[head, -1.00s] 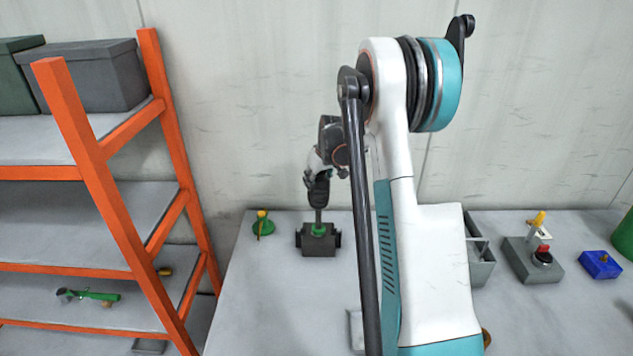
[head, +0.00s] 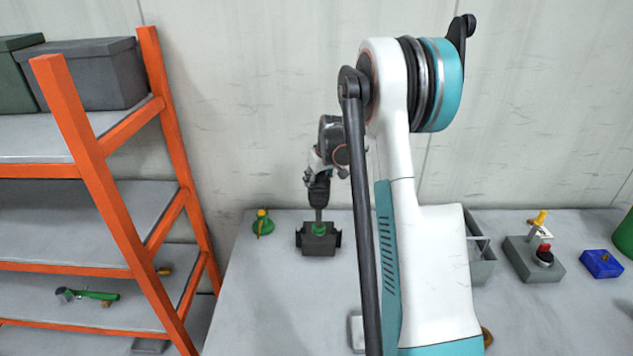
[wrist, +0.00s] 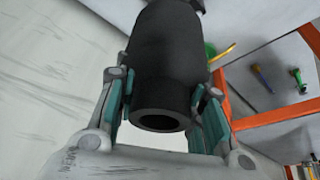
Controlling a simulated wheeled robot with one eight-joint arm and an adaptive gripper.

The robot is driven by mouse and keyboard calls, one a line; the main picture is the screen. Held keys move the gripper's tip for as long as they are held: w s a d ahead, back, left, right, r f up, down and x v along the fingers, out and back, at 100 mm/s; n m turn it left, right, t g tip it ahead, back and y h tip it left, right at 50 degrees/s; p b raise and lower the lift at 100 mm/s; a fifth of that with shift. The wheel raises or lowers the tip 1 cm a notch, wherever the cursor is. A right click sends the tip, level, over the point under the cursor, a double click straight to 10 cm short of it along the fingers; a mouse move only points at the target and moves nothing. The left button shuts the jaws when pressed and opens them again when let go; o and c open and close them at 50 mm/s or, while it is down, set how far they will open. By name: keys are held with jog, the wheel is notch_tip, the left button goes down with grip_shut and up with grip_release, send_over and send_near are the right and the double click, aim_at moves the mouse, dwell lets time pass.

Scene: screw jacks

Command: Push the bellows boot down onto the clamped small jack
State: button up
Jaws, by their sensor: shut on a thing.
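My gripper (head: 319,178) is shut on the black bellows boot (head: 319,192) above the clamped small jack. In the wrist view the fingers (wrist: 165,100) sit on both sides of the boot (wrist: 165,60), whose round hollow end faces the camera. The small jack (head: 319,229) shows green in the dark clamp block (head: 318,245) on the bench. A thin grey shaft stands between the boot and the green part. The boot looks upright and in line with it. How far the boot covers the jack is unclear.
A green jack with a yellow top (head: 263,224) stands left of the clamp. An orange shelf rack (head: 130,215) is further left. A grey bin (head: 482,255), a grey block with a red knob (head: 535,260) and a blue block (head: 601,264) are on the right. The front bench is mostly clear.

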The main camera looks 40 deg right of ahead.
aim_at(317, 212)
jog(key=shift+f+b, duration=5)
jog(key=shift+f, duration=1.7)
jog(key=o, duration=1.2)
jog(key=v, duration=1.2)
